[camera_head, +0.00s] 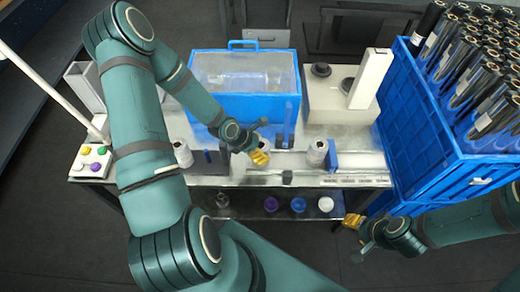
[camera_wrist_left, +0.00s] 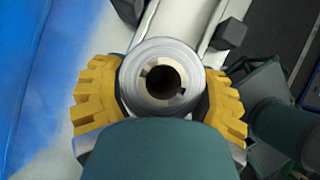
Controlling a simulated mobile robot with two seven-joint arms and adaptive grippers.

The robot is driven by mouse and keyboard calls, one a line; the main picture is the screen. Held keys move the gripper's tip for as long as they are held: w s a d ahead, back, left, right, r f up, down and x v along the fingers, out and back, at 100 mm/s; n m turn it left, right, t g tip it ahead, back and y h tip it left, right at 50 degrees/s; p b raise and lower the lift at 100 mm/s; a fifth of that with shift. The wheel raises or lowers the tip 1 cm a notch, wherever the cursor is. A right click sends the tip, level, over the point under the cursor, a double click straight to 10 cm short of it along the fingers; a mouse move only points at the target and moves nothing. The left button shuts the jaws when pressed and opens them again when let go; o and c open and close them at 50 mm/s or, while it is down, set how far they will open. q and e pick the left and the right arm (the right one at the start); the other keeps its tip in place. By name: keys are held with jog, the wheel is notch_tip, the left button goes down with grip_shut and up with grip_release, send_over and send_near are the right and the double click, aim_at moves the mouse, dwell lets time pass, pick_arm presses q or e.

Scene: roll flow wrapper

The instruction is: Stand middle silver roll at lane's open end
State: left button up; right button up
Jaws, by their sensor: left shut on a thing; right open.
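My left gripper (camera_head: 261,152) is shut on the middle silver roll (camera_head: 265,144) near the front of the machine table. In the left wrist view the roll (camera_wrist_left: 160,54) is seen end-on, with its dark core hole facing the camera, between the yellow fingers of the left gripper (camera_wrist_left: 160,98). The fingers partly hide it in the head view, and I cannot tell whether it touches the table. Another silver roll (camera_head: 183,153) stands to the left and one more (camera_head: 317,152) to the right. My right gripper (camera_head: 353,221) is open and empty, off the table's front right.
A blue machine housing (camera_head: 240,112) stands behind the rolls. A small dark block (camera_head: 287,177) sits at the front rail. Blue crates with dark tubes (camera_head: 420,130) stand at right. A button box (camera_head: 91,160) is at left. Purple, blue and white items lie on the lower shelf (camera_head: 240,207).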

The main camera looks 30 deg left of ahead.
pick_arm(q)
jog(key=o, duration=1.4)
jog(key=shift+r, duration=0.1)
jog(key=p+v, duration=0.4)
jog(key=v, duration=0.8)
jog(key=shift+s+p, duration=0.1)
jog(key=shift+p, duration=0.25)
jog(key=shift+d, duration=0.15)
jog(key=s+d+f+m+g, duration=0.1)
jog(key=d+m, duration=0.6)
jog(key=m, duration=0.1)
jog(key=s+d+f+m+g, duration=0.1)
jog(key=d+f+m, duration=0.1)
jog(key=d+m, duration=0.5)
jog(key=s+d+f+m, duration=0.1)
jog(key=d+m, duration=0.6)
jog(key=m, duration=0.3)
jog(key=shift+s+d+f+m+g+y, duration=0.1)
jog(key=shift+s+f+m+g+y, duration=0.05)
jog(key=shift+f+m+g+y, duration=0.2)
